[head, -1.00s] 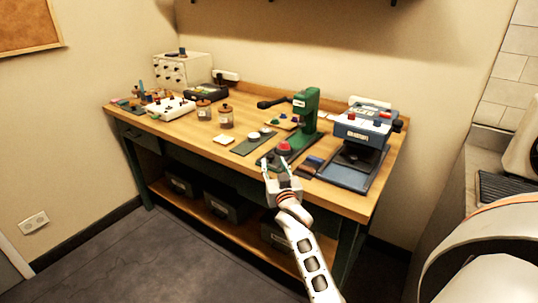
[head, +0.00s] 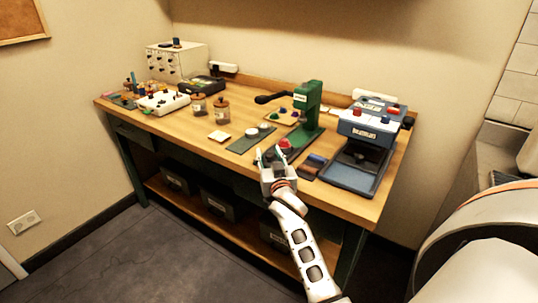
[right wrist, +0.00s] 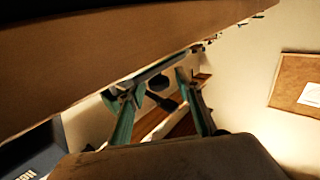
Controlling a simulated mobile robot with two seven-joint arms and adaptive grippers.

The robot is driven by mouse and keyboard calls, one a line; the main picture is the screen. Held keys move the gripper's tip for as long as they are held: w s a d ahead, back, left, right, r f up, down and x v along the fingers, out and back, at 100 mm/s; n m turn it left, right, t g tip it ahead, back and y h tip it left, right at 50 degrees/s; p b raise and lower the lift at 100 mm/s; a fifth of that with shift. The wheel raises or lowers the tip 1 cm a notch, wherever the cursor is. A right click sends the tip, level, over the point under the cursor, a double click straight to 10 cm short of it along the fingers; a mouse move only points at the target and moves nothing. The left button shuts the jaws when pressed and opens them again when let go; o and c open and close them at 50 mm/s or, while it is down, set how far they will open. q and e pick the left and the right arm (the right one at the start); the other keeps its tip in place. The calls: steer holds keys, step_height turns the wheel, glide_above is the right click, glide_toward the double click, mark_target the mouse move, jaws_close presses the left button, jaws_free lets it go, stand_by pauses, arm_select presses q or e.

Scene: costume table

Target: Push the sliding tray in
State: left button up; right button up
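A green lever press (head: 309,106) stands on the wooden table. Its long, dark green base runs toward the front edge, with a round red piece (head: 285,144) on it. The sliding tray seems to be part of this base, but I cannot make out its outline. My right gripper (head: 270,154) is at the table's front edge, just in front of the red piece, and covers the near end of the base. Its two fingers are apart with nothing between them; they also show spread in the right wrist view (right wrist: 148,88). I cannot tell whether it touches the base. My left gripper is not in view.
A blue machine (head: 370,126) with a low blue-rimmed bed stands right of the press. A dark mat (head: 240,145) with pale discs, two brown jars (head: 221,110) and a white box (head: 163,103) are to the left. The wooden tabletop's left front (head: 175,135) is clear.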

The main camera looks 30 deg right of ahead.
jaws_close()
steer(key=d, duration=0.1)
steer(key=w+d, duration=0.1)
steer(key=d, duration=0.1)
steer(key=w+d+p, duration=0.1)
steer(key=shift+d, duration=0.25)
steer(key=shift+o, duration=0.7)
jaws_free()
steer(key=shift+a, duration=0.1)
steer(key=shift+s, duration=0.15)
steer(key=v, duration=1.2)
